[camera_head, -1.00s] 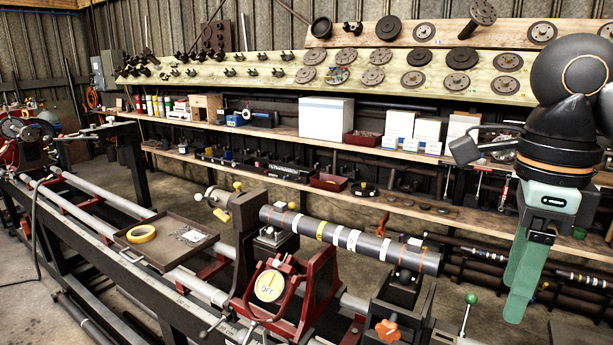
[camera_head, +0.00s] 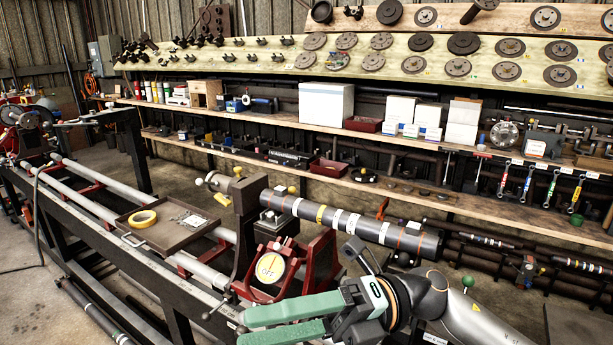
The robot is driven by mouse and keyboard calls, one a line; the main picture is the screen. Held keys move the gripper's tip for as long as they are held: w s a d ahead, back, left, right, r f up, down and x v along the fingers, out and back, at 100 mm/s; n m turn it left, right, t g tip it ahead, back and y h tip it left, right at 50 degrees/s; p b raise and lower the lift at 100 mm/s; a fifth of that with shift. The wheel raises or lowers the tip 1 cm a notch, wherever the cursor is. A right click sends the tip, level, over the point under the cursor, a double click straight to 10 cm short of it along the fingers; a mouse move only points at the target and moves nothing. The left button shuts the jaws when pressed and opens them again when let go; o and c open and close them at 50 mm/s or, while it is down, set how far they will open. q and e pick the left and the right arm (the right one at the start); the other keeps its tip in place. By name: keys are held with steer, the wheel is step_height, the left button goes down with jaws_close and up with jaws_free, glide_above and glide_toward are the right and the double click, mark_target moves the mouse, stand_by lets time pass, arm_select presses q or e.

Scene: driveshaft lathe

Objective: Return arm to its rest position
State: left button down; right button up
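My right arm comes in from the bottom right, and its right gripper (camera_head: 241,327) points left across the lower middle of the view. Its two green fingers lie one above the other with a gap between them, and nothing is seen in them. The arm partly hides the support under the shaft's right end. My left gripper is out of view.
A tray (camera_head: 173,237) with a yellow tape roll (camera_head: 143,219) sits on the lathe rails. A green-knobbed lever (camera_head: 468,282) stands beside my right arm. Behind are shelves with a white box (camera_head: 326,107), hanging wrenches (camera_head: 527,184) and a board of discs.

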steer(key=w+d+f+m+t+h, duration=0.1)
steer(key=w+d+f+m+t, duration=0.35)
steer(key=m+t, duration=0.8)
steer(key=w+d+f+m+t, duration=0.2)
steer(key=w+f+m+t, duration=0.5)
steer(key=m+t, duration=0.55)
steer(key=d+f+m+h, duration=0.4)
steer(key=f+m+h, duration=0.35)
steer(key=f, duration=0.25)
steer(key=s+d+f+m+g+h, duration=0.4)
steer(key=s+f, duration=0.4)
steer(key=f, duration=0.4)
steer(key=s+d+f+m+g+h, duration=0.3)
steer(key=s+f, duration=0.6)
steer(key=f, duration=0.4)
steer(key=d+m+g, duration=0.1)
steer(key=d+m, duration=0.1)
steer(key=d, duration=0.1)
steer(key=shift+s+f+m+h, duration=0.2)
steer(key=shift+s+m+h, duration=0.1)
steer(key=shift+m+h, duration=0.05)
